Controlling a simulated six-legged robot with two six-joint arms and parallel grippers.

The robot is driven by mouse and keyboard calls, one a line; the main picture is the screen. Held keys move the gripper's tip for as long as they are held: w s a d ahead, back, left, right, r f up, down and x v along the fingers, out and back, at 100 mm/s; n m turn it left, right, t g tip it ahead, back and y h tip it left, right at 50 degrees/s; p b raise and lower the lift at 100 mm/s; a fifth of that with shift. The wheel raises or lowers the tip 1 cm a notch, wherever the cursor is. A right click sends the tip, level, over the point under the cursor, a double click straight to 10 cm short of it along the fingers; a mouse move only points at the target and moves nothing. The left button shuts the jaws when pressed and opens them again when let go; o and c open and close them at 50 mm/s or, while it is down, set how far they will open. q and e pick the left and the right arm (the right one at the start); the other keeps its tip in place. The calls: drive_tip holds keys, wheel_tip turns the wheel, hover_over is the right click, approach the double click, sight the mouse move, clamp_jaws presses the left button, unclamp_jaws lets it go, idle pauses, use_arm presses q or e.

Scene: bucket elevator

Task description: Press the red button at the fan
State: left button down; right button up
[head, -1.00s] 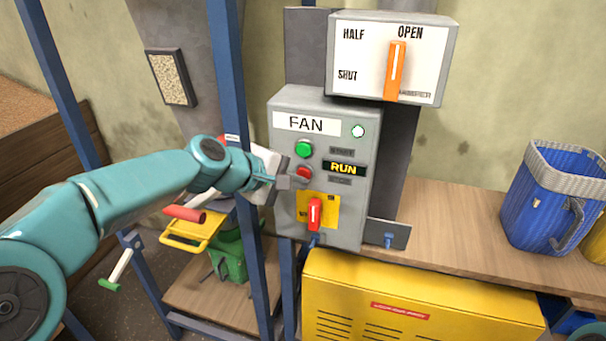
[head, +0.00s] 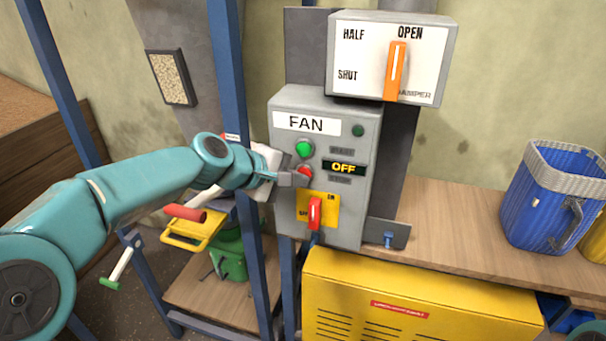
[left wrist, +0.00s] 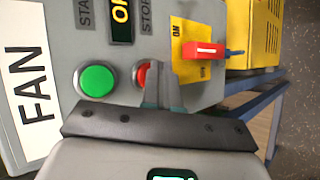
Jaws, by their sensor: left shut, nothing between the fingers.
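The grey fan box (head: 350,215) carries a "FAN" label, a green button (head: 304,149) and a red button (head: 305,172) below it. Its display (head: 344,168) reads "OFF" and its round lamp (head: 358,131) is dark. My left gripper (head: 300,179) is shut and empty, its tips at the red button, seemingly touching it. In the left wrist view the fingers (left wrist: 160,85) partly cover the red button (left wrist: 142,74); the green button (left wrist: 97,81) is clear beside them. My right gripper is not in view.
Below the buttons is a red switch lever (head: 315,213) on a yellow plate. Above stands the damper box (head: 372,62) with an orange lever (head: 396,70) towards OPEN. A blue post (head: 240,130) stands beside my left arm. A blue bucket (head: 545,205) is at right.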

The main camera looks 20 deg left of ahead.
use_arm(q)
drive_tip(key=shift+w, duration=0.15)
idle(0.4)
drive_tip(key=shift+s+b, duration=0.4)
drive_tip(key=shift+s, duration=0.55)
drive_tip(key=s+b, duration=0.1)
drive_tip(key=s, duration=0.4)
drive_tip(key=shift+a+b, duration=0.1)
drive_tip(key=shift+b, duration=0.3)
